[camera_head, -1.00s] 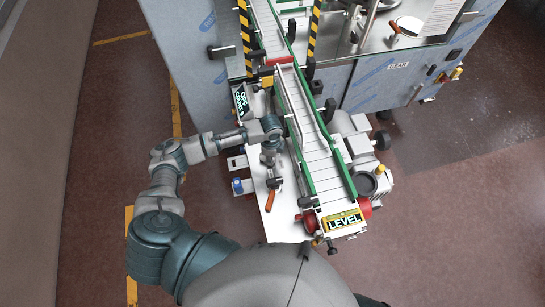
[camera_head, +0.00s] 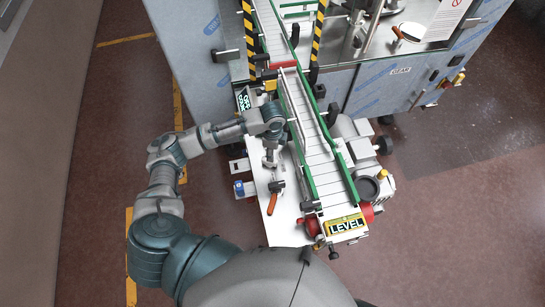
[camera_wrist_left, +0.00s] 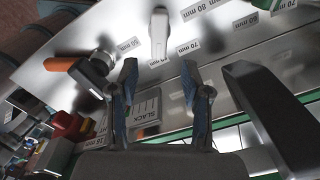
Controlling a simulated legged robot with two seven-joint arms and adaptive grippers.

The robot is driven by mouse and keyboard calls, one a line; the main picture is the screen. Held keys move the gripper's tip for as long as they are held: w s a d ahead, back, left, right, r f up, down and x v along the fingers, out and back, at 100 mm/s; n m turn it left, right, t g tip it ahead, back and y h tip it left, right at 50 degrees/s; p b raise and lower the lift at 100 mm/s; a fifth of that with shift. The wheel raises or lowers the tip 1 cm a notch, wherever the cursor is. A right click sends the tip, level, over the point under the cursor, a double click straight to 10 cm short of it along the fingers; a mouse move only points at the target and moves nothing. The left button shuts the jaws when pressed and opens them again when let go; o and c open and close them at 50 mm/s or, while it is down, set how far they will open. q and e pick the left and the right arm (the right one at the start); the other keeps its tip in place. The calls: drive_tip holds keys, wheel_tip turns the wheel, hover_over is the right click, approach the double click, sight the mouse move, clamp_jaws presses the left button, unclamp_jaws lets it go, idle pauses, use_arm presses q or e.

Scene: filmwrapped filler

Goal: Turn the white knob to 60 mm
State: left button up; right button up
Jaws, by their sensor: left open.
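The white knob (camera_wrist_left: 158,34) is a narrow pale lever on a metal plate (camera_wrist_left: 225,50), at the top middle of the left wrist view. Printed mm labels stand around it, including a 70 mm label (camera_wrist_left: 187,47) and an 80 mm label (camera_wrist_left: 191,12). A 60 mm label (camera_wrist_left: 245,21) is farther right. Which mark the knob points to, I cannot tell. My left gripper (camera_wrist_left: 158,73) is open, its two fingertips apart below the knob's near end, with nothing between them. It also shows over the plate in the head view (camera_head: 269,158). My right gripper is not in view.
An orange-handled clamp (camera_wrist_left: 75,73) sits left of the knob and also shows in the head view (camera_head: 272,203). A SLACK label (camera_wrist_left: 143,112) lies below the fingers. The conveyor (camera_head: 318,150) with green rails runs right of my gripper.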

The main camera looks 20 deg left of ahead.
use_arm(q)
drive_tip(key=r, duration=0.4)
drive_tip(key=shift+a+r, duration=0.1)
drive_tip(key=shift+a, duration=0.3)
drive_tip(key=shift+d, duration=0.15)
